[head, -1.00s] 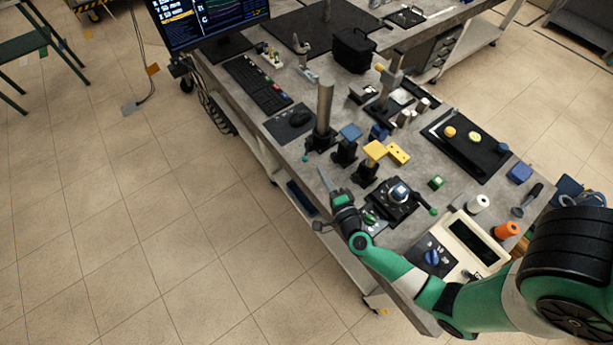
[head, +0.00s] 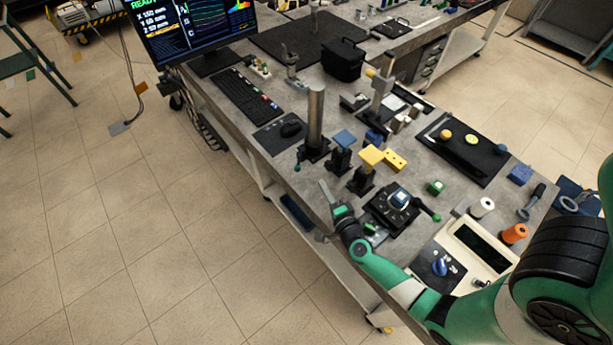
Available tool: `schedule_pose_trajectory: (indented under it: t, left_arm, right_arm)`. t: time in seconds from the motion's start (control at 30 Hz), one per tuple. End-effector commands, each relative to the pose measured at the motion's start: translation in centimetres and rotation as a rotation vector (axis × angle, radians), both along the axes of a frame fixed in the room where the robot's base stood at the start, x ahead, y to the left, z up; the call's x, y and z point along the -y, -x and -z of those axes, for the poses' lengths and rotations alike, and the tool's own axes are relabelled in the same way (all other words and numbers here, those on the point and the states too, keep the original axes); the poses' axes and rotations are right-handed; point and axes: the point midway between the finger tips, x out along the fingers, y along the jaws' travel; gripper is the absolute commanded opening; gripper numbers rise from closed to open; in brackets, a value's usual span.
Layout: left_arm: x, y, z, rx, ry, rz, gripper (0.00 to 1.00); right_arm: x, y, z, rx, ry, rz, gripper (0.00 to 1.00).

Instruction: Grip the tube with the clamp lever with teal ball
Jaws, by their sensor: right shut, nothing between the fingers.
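A grey metal tube (head: 315,112) stands upright in a black clamp base (head: 314,152) near the left edge of the bench. The clamp lever's small teal ball (head: 297,168) sticks out low at the front left of that base. My right gripper (head: 323,185) is shut and empty. In the picture it lies just below and to the right of the teal ball, apart from it. Its height above the bench is hard to tell. My left gripper is not in view.
Beside the tube stand posts with a blue top (head: 344,137) and a yellow top (head: 372,156). A black stage (head: 388,210) with a green-knobbed handle lies right of my gripper. A mouse (head: 290,129) and keyboard (head: 247,96) lie behind.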

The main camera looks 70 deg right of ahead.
Motion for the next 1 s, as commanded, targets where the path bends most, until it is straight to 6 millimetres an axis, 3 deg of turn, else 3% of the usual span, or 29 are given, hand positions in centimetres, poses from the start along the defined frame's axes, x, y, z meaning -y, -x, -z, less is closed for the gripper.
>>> schedule_pose_trajectory:
  t: [0.23, 0.43, 1.0]
  left_arm:
    - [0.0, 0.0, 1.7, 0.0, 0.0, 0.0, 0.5]
    - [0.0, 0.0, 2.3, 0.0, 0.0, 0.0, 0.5]
    - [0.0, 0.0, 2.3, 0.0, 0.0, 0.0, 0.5]
  right_arm:
    - [3.6, -4.0, 0.9, 0.003, 0.001, 0.001, 0.0]
    - [3.2, -6.8, 1.5, 0.001, 0.0, -0.002, 0.0]
    - [3.2, -7.4, 1.4, -0.001, 0.0, 0.011, 0.0]
